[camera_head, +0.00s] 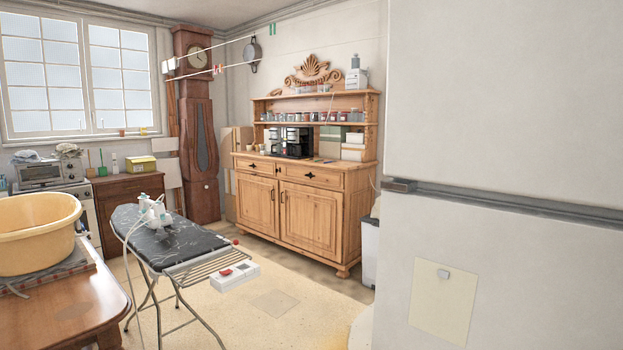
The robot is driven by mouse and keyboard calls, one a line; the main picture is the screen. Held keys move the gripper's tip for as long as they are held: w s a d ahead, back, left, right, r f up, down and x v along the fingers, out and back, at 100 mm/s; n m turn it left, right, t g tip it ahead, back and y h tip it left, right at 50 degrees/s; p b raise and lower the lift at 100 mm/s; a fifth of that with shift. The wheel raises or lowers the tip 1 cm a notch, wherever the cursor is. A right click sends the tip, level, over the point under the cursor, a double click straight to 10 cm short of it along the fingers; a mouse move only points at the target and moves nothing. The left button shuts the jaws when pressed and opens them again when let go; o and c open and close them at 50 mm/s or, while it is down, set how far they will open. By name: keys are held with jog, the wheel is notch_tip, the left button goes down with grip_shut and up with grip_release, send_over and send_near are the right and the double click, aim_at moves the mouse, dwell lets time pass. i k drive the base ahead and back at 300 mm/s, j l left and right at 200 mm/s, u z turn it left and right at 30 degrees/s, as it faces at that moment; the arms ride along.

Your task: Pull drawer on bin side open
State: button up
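The wooden dresser (273,200) stands against the back wall. It has two drawers side by side under its counter, each with a dark handle. The right drawer (322,178) is on the side of the bin, and its front looks flush with the dresser. The left drawer (242,164) also looks closed. The bin (370,250), white with a dark top, stands just right of the dresser, partly hidden behind the fridge. My gripper is not in view.
The large white fridge (500,110) blocks the right side. An ironing board (172,240) stands in front of the dresser, left of centre. A wooden table (60,310) with a yellow basin (38,235) is near left. Open floor (310,310) lies between ironing board and fridge.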

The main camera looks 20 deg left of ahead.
aim_at(325, 178)
jog(key=i+j+u, duration=0.2)
jog(key=i+u, duration=0.15)
jog(key=i+j+u, duration=0.1)
jog(key=i+u, duration=0.3)
jog(key=i+j+u, duration=0.15)
jog(key=i+u, duration=0.15)
jog(key=i, duration=0.55)
jog(key=i+u, duration=0.3)
jog(key=i, duration=0.55)
jog(key=i+l+z, duration=0.2)
jog(key=i+z, duration=0.25)
jog(key=i, duration=0.15)
jog(key=i+z, duration=0.45)
jog(key=i+j+z, duration=0.25)
jog(key=i+z, duration=0.15)
jog(key=i, duration=0.3)
jog(key=i+u, duration=0.1)
jog(key=i, duration=0.45)
jog(key=i+l+u, duration=0.15)
jog(key=i, duration=0.4)
jog(key=i+u, duration=0.1)
jog(key=i, duration=0.45)
